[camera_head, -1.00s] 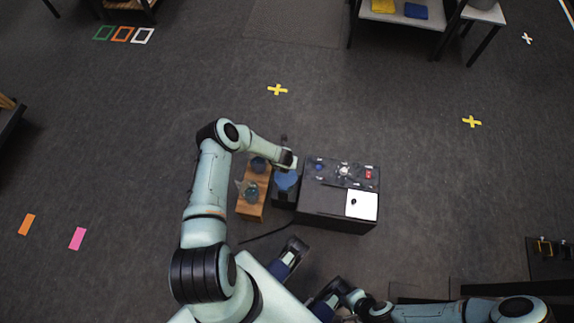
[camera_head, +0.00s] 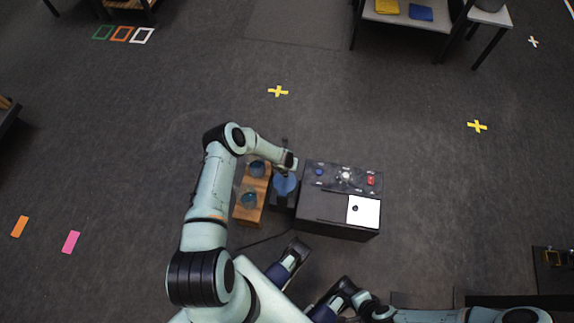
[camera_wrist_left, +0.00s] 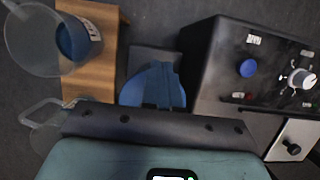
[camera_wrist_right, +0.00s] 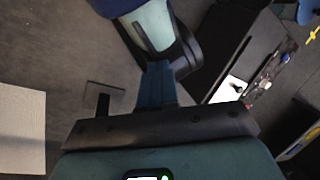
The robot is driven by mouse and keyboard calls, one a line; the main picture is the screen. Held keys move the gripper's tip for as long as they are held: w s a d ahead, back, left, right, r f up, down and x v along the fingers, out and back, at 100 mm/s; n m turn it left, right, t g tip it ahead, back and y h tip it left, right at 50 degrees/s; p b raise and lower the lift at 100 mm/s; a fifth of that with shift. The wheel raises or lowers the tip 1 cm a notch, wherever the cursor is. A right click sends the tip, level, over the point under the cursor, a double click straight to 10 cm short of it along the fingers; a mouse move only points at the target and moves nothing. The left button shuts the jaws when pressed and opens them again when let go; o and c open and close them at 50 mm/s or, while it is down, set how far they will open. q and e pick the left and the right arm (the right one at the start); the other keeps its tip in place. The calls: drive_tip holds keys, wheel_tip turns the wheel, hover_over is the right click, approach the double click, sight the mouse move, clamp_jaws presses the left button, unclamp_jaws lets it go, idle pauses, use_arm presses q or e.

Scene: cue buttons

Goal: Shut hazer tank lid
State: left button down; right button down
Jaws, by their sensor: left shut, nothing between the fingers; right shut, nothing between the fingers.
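The hazer is a black box (camera_head: 335,225) with a knob panel and a white plate (camera_head: 363,211) bearing a black knob. A blue rounded part (camera_head: 285,184), perhaps the tank, sits against its left side; it also shows in the left wrist view (camera_wrist_left: 140,87). A small dark upright piece (camera_head: 284,143) stands behind it; I cannot tell whether this is the lid. My left gripper (camera_head: 291,164) is shut and empty, over or just behind the blue part; contact cannot be told. My right gripper (camera_wrist_right: 157,85) is shut and empty, low in front of the hazer.
A cable runs along the floor in front. Open floor lies behind and to the right of the hazer.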

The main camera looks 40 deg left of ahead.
use_arm(q)
drive_tip(key=shift+r, duration=0.15)
use_arm(e)
drive_tip(key=shift+r, duration=0.15)
